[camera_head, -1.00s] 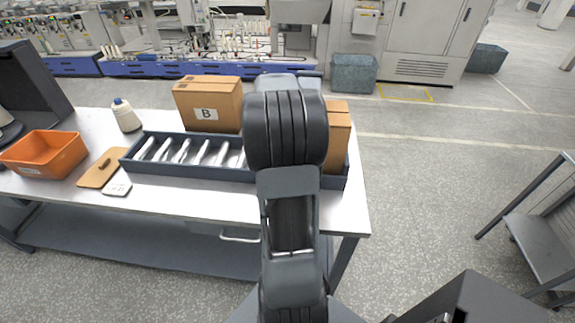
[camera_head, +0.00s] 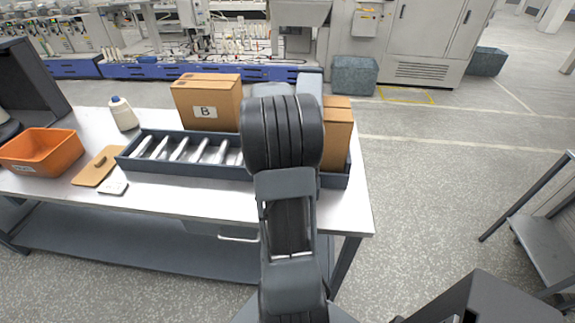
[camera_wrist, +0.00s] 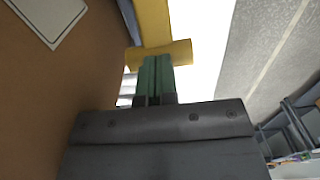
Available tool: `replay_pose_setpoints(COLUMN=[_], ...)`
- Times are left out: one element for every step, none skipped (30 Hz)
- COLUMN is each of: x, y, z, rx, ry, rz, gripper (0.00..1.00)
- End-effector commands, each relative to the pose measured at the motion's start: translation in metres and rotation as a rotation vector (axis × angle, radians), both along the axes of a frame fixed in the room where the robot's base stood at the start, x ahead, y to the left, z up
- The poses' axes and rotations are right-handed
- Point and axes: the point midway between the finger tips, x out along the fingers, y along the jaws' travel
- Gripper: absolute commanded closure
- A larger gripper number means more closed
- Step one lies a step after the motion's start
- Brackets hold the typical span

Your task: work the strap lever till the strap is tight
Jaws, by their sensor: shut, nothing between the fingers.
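The yellow lever (camera_wrist: 162,53), with a crossbar at its near end, shows at the top of the wrist view. My gripper (camera_wrist: 156,62) has its green fingers shut and empty. Its fingertips overlap the crossbar in the picture; I cannot tell if they touch it. In the head view my gripper and the lever are hidden behind my arm. The strap cannot be made out in either view.
A long dark tray (camera_head: 180,166) with several pale bobbins lies on the table (camera_head: 190,203). Carton B (camera_head: 209,103) stands behind it, and another carton (camera_head: 337,138) stands at the right end.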

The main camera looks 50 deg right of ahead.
Motion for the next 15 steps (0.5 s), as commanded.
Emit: replay_pose_setpoints(x=[0.000,0.001,0.001,0.002,0.002,0.003,0.004,0.004,0.004,0.004,0.003,0.003,0.003,0.003,0.002], y=[0.000,0.001,0.001,0.002,0.002,0.002,0.003,0.003,0.003,0.003,0.003,0.003,0.002,0.002,0.002], z=[-0.007,-0.009,-0.012,-0.014,-0.016,-0.019,-0.021,-0.019,-0.017,-0.017,-0.016,-0.015,-0.013,-0.011,-0.008], rx=[0.001,0.001,0.001,0.001,0.001,0.001,0.001,0.000,0.000,0.000,0.000,0.000,0.000,0.000,0.000], ry=[0.003,0.003,0.002,0.002,0.002,0.002,0.002,0.001,0.001,0.001,0.001,0.001,0.001,0.001,0.001], rz=[0.000,0.000,0.000,0.000,0.001,0.001,0.001,0.001,0.001,0.001,0.001,0.001,0.001,0.001,0.001], gripper=[1.00,1.00,1.00,1.00,1.00,1.00,1.00,1.00,1.00,1.00,1.00,1.00,1.00,1.00,1.00])
